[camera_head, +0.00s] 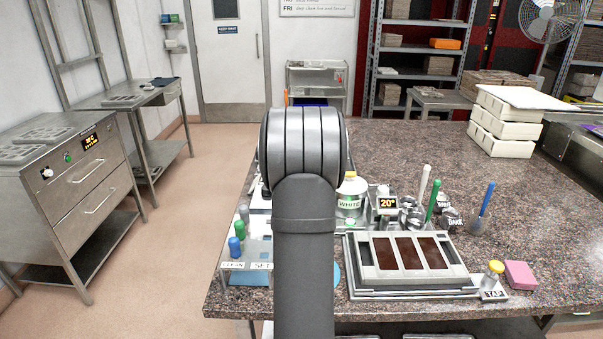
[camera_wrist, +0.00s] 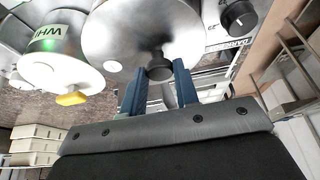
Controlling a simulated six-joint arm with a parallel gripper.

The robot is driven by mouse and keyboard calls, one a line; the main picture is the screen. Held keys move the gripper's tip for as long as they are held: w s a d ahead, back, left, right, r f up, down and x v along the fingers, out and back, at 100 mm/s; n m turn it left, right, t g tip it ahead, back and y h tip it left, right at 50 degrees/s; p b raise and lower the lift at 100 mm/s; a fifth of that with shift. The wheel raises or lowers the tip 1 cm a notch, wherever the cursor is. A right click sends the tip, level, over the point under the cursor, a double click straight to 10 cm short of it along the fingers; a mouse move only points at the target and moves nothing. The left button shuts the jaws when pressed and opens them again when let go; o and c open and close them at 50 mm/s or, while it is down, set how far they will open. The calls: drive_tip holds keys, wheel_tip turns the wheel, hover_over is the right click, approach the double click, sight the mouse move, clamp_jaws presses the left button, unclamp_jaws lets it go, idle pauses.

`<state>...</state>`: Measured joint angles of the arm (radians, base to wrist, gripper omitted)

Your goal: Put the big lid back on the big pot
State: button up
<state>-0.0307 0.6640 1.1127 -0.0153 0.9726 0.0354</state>
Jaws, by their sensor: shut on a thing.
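In the wrist view, my gripper (camera_wrist: 158,75) has its two blue fingers on either side of a black knob and is shut on it. The knob belongs to a broad, round, shiny steel lid (camera_wrist: 125,30), which fills the upper middle of that view. The big pot cannot be made out, so I cannot tell whether the lid is over it or touching it. In the head view, my own arm covers the gripper, the lid and the area around them.
A container labelled WHITE (camera_head: 350,197) stands close by; it also shows beside the lid in the wrist view (camera_wrist: 60,55). Small steel cups (camera_head: 411,214), a mould tray (camera_head: 354,272) and a pink block (camera_head: 520,274) lie to the right. The granite counter (camera_head: 420,145) is clear farther back.

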drive_tip(key=shift+f, duration=0.3)
drive_tip(key=o, duration=1.1)
drive_tip(key=shift+r, duration=0.1)
drive_tip(key=shift+r, duration=0.3)
drive_tip(key=v, duration=1.1)
drive_tip(key=shift+s+r, duration=0.25)
drive_tip(key=shift+r, duration=0.1)
